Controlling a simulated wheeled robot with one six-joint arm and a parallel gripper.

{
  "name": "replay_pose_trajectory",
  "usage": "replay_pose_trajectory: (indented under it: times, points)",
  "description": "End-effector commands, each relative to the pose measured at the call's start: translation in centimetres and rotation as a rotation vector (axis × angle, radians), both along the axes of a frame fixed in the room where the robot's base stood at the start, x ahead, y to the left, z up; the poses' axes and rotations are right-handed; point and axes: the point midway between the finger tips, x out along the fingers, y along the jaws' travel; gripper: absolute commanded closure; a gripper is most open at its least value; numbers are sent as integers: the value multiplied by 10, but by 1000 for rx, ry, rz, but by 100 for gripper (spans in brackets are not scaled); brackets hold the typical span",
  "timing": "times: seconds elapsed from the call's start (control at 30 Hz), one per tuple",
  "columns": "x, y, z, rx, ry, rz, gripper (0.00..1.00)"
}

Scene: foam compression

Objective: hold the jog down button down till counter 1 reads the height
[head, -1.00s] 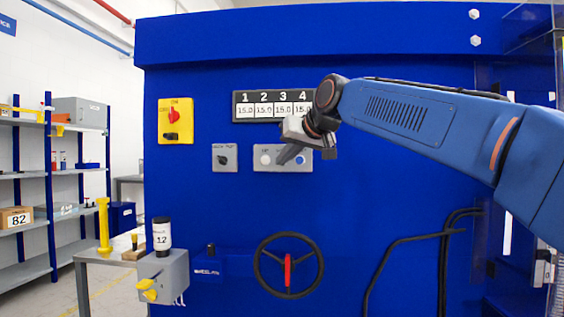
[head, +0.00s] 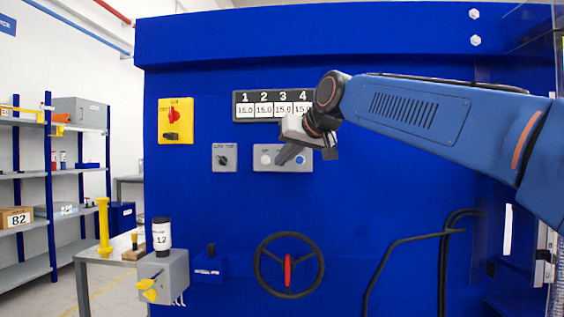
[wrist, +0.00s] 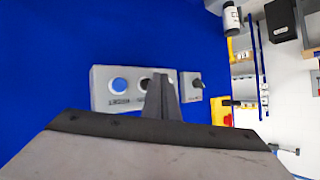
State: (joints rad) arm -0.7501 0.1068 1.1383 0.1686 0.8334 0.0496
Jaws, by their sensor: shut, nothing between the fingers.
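The grey button panel (head: 262,168) is on the blue machine front, with a white button (head: 265,160) at left and a blue button (head: 300,160) at right. In the wrist view the panel (wrist: 100,101) shows the blue button (wrist: 119,86) clear of my fingers (wrist: 161,80), which cover part of a middle button. I cannot tell whether the tips press it. The counter display (head: 263,109) has small digits; counter 1 seems to read 15.0 or 16.0.
A grey selector switch box (head: 225,157) sits left of the panel, below a yellow box with a red switch (head: 173,116). A black handwheel (head: 289,265) is below. A jar marked 12 (head: 162,237) stands at lower left.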

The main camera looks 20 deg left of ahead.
Motion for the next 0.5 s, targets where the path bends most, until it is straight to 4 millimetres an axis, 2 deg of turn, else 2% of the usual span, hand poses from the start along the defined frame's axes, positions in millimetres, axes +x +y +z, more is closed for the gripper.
replay_pose_trajectory:
  times: [0.5]
  points:
    - [-40,-10,0,1,-1,1,100]
